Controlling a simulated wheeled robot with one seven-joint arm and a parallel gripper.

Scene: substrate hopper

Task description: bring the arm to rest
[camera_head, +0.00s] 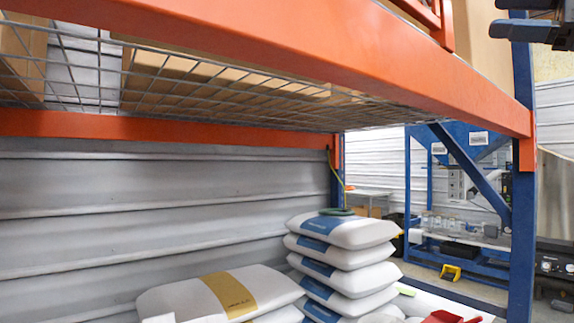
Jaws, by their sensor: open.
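My gripper (503,17) shows at the top right corner, partly cut off by the picture edge. Its two dark fingers are apart, one above the other, with nothing seen between them. It appears in front of the blue rack post (522,150), near the end of the orange beam (330,45). The rest of my arm is out of view or cannot be made out.
A stack of white sacks with blue bands (345,255) stands under the wire shelf (230,85). A white sack with a yellow band (225,295) lies left of it. A blue hopper frame (460,150) stands behind, with a yellow object (450,272) on the floor.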

